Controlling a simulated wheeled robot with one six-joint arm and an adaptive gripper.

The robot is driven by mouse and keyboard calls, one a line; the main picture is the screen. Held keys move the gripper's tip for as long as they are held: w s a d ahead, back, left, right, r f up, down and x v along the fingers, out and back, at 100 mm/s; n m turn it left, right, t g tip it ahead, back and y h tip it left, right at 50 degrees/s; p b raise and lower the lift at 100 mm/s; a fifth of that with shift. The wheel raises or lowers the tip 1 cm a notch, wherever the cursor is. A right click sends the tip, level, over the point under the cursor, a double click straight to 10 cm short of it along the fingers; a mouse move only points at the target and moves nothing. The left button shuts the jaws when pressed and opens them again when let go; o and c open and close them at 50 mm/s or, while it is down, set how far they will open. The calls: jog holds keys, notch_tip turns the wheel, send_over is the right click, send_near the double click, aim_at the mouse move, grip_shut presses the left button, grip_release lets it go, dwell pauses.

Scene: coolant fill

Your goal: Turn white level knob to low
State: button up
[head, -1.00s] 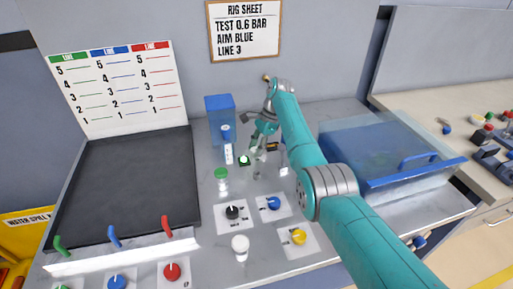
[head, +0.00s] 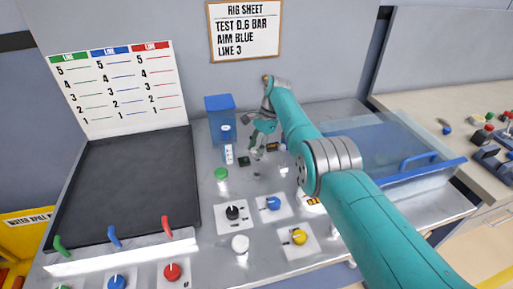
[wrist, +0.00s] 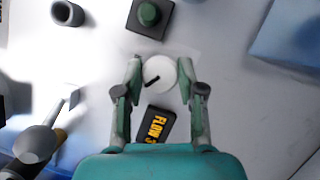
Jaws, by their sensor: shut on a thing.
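In the wrist view a round white knob (wrist: 160,74) with a short black pointer mark sits between the fingers of my gripper (wrist: 159,78). The mark lies left of the knob's middle and slants down-left. A finger is against each side of the knob, so the gripper is shut on it. No scale marks can be read around the knob. In the head view my gripper (head: 258,147) is at the back middle of the bench, and the knob is too small and covered there to make out.
A black box with a green button (wrist: 148,12) and a dark display reading "FLOW" (wrist: 156,124) flank the knob. A blue container (head: 221,118) stands behind left.

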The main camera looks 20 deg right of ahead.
jog(key=o, duration=1.1)
jog(key=shift+o, duration=0.2)
jog(key=shift+r, duration=0.15)
notch_tip(320, 180, up, 10)
